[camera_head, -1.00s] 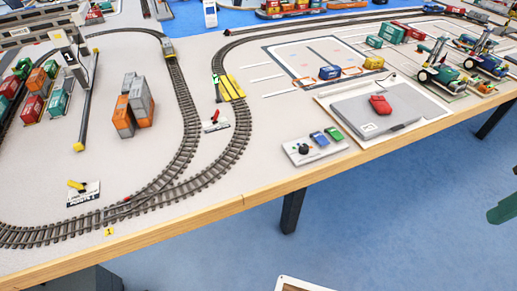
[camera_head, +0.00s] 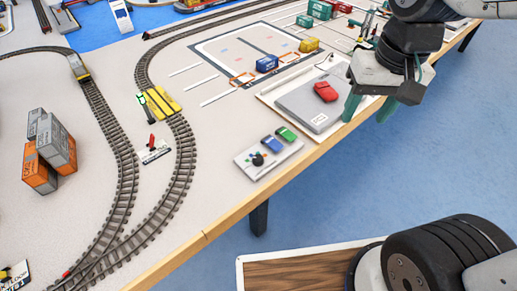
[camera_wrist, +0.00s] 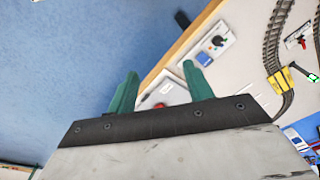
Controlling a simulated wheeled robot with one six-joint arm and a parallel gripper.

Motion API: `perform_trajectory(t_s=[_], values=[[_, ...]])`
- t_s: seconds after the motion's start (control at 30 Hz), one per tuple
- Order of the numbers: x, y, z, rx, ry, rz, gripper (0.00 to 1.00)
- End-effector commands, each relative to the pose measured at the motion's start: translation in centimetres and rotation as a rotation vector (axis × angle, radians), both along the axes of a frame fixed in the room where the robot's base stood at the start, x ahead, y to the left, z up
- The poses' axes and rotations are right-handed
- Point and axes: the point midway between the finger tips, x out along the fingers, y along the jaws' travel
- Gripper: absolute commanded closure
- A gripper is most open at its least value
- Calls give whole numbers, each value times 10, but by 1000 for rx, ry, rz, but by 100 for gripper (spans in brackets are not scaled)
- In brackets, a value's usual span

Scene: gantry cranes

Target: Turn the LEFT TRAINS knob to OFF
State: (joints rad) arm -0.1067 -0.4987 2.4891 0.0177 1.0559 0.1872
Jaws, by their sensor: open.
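A small white control plate (camera_head: 244,166) lies near the front edge of the table. It carries a black knob (camera_head: 258,158) at its left end, and beside it are a blue piece (camera_head: 273,144) and a green piece (camera_head: 286,134). Any lettering on the plate is too small to read. My gripper (camera_head: 370,108) is open and empty, to the right of the plate, by the table edge and the grey pad. In the wrist view, the knob (camera_wrist: 217,40) shows beyond the right fingertip, apart from my gripper (camera_wrist: 160,72).
Curved track (camera_head: 180,165) and a red lever plate (camera_head: 154,151) lie left of the plate. Orange and grey containers (camera_head: 42,172) stand further left.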

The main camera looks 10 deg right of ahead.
Motion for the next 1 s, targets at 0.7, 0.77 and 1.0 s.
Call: perform_trajectory(t_s=[0.7,0.77,1.0], values=[[124,173,-183,40,85,-231,49],[125,175,-189,40,86,-235,49],[125,176,-223,39,88,-239,49]])
